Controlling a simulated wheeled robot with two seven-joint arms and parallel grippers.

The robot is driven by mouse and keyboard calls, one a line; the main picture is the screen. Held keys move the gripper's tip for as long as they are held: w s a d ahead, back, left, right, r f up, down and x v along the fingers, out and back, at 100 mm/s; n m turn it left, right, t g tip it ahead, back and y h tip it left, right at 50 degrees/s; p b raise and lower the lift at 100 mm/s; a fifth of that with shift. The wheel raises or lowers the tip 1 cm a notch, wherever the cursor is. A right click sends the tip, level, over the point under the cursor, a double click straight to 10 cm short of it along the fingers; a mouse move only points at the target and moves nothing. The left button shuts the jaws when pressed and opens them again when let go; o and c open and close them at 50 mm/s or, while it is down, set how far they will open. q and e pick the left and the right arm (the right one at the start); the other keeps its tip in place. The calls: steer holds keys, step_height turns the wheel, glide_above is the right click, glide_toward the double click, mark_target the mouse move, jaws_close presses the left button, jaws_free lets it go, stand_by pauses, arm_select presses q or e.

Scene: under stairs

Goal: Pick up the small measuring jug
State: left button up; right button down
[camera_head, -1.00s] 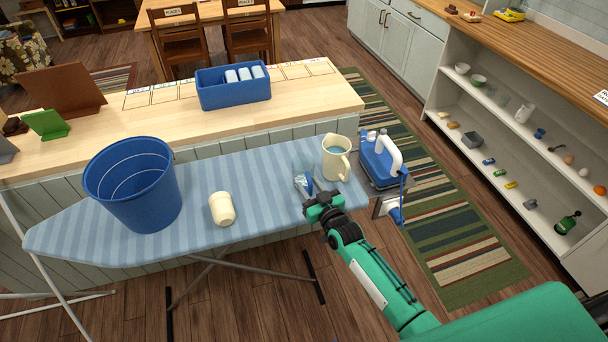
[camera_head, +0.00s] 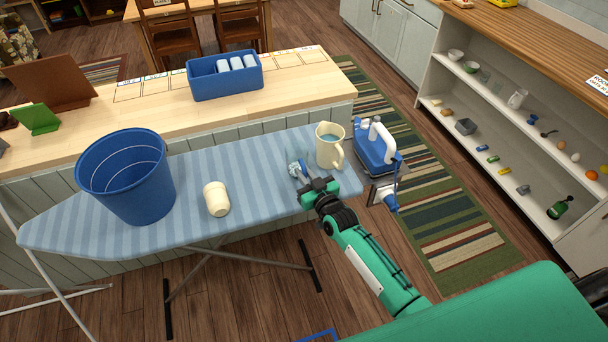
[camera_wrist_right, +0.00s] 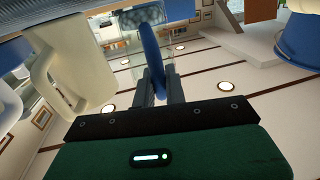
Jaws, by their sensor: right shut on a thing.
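The small measuring jug (camera_head: 294,169) is clear, with a blue handle, and shows over the right part of the striped ironing board. My right gripper (camera_head: 305,178) is shut on its blue handle. In the right wrist view, the handle (camera_wrist_right: 150,45) stands between the two fingers (camera_wrist_right: 160,88), with the clear body behind it. I cannot tell for sure whether the jug's base is clear of the board. A larger cream jug (camera_head: 328,152) with bluish contents stands just right of it. My left gripper is not in view.
The ironing board (camera_head: 255,165) also carries a blue bucket (camera_head: 125,180), a cream cup (camera_head: 216,199) and, at its right end, a blue and white iron (camera_head: 374,150). The cream jug is close beside my right fingers in the wrist view (camera_wrist_right: 85,65). The board between cup and jug is free.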

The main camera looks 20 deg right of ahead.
step_height(320, 180, up, 19)
steer(key=b, duration=0.3)
stand_by(0.8)
steer(key=shift+r, duration=0.1)
stand_by(2.0)
